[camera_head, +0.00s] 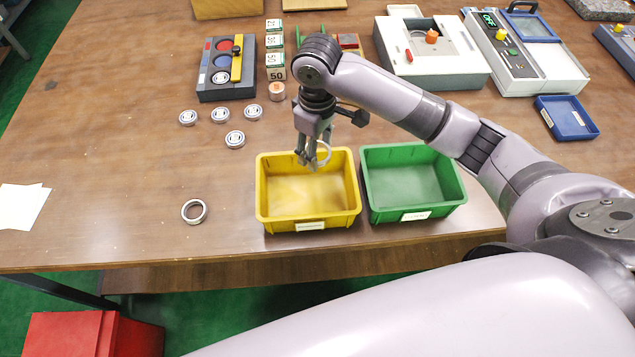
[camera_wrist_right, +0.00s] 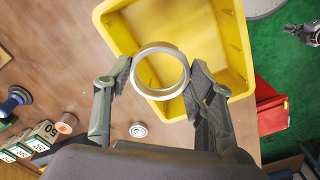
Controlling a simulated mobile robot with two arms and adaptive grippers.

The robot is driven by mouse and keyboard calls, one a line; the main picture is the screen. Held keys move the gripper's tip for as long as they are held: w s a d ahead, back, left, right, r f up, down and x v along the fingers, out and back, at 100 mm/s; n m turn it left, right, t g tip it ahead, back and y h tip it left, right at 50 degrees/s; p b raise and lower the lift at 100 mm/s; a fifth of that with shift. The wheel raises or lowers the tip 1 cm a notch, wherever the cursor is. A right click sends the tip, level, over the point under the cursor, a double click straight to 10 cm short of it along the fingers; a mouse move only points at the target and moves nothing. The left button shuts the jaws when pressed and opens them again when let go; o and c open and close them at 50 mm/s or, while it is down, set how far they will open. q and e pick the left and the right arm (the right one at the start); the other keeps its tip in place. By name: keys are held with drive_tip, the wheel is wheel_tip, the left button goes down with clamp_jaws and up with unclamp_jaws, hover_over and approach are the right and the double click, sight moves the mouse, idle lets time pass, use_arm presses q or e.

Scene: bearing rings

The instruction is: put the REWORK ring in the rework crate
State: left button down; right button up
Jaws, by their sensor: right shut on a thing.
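My right gripper (camera_head: 313,160) hangs over the yellow crate (camera_head: 262,222), pointing down. It is shut on a pale metal ring (camera_head: 324,153), which stands out to the right of the fingers above the crate. In the right wrist view the ring (camera_wrist_right: 137,81) sits between the two fingertips (camera_wrist_right: 160,80), with the yellow crate (camera_wrist_right: 110,20) behind it. The green crate (camera_head: 376,214) stands to the right of the yellow one. Both look empty. Their front labels are too small to read. Another bare ring (camera_head: 184,217) lies flat on the table left of the yellow crate. My left gripper is not recognisable.
Several bearings (camera_head: 235,139) lie behind the yellow crate, near a grey fixture (camera_head: 227,93) and numbered blocks (camera_head: 276,74). A white machine (camera_head: 455,76), a display device (camera_head: 550,78) and a blue tray (camera_head: 566,133) stand at right. The table's left side is mostly clear.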

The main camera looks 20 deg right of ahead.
hover_over(318, 188)
wheel_tip(318, 188, down, 9)
drive_tip(key=shift+s+f+p, duration=0.1)
drive_tip(key=shift+f+p, duration=0.1)
drive_tip(key=shift+p, duration=0.2)
drive_tip(key=shift+f, duration=0.3)
wheel_tip(318, 188, down, 4)
drive_tip(key=shift+f, duration=0.15)
use_arm(q)
drive_tip(key=shift+s+d+r, duration=0.1)
drive_tip(key=shift+d+r, duration=0.35)
drive_tip(key=shift+r, duration=0.3)
drive_tip(key=shift+a, duration=0.1)
use_arm(e)
drive_tip(key=o, duration=0.9)
drive_tip(key=shift+f, duration=0.1)
use_arm(q)
drive_tip(key=shift+a, duration=0.1)
use_arm(e)
drive_tip(key=shift+o, duration=0.2)
